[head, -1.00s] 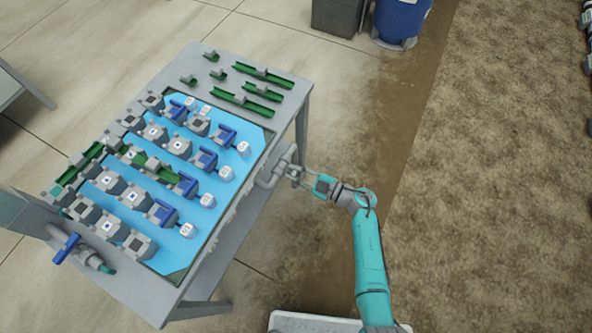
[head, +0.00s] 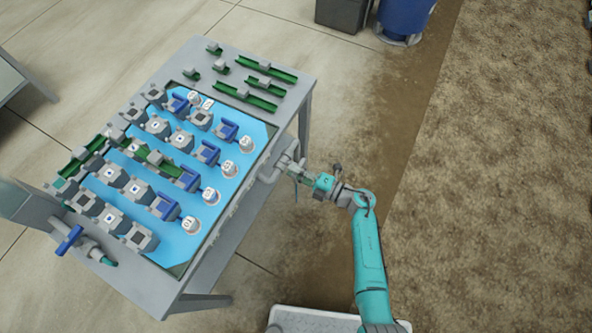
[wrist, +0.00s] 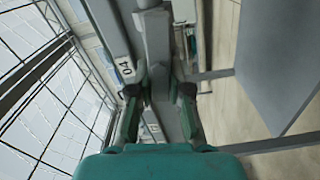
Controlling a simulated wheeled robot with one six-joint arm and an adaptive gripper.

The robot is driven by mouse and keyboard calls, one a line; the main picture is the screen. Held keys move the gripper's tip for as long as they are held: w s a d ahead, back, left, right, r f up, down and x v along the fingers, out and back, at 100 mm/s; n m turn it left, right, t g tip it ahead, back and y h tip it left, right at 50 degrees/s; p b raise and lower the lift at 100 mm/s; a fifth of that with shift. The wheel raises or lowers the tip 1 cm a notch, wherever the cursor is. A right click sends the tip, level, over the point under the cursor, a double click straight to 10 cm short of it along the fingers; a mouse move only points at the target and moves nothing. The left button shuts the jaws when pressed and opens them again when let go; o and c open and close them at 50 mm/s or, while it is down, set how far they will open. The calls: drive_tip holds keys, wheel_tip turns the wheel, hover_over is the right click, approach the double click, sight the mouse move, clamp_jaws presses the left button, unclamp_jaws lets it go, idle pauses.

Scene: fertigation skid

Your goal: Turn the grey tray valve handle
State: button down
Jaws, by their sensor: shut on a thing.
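The grey tray valve (head: 271,172) is on a grey pipe fitting at the right edge of the tray table. My gripper (head: 297,172) is at its outer end, coming from the right. In the wrist view my gripper (wrist: 160,98) has one finger on each side of the grey handle (wrist: 158,55), shut on it. In the head view the fingers hide most of the handle, so its exact angle is hard to tell.
The grey table (head: 160,285) carries a blue tray (head: 262,133) with rows of grey and blue fittings. Green channels (head: 265,70) lie at its back. A blue-handled valve (head: 69,240) is at the front left. Open floor lies right of the table.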

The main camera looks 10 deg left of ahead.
drive_tip(key=shift+f+n, duration=0.15)
drive_tip(key=shift+n, duration=0.45)
drive_tip(key=c, duration=1.1)
unclamp_jaws()
drive_tip(key=v, duration=1.2)
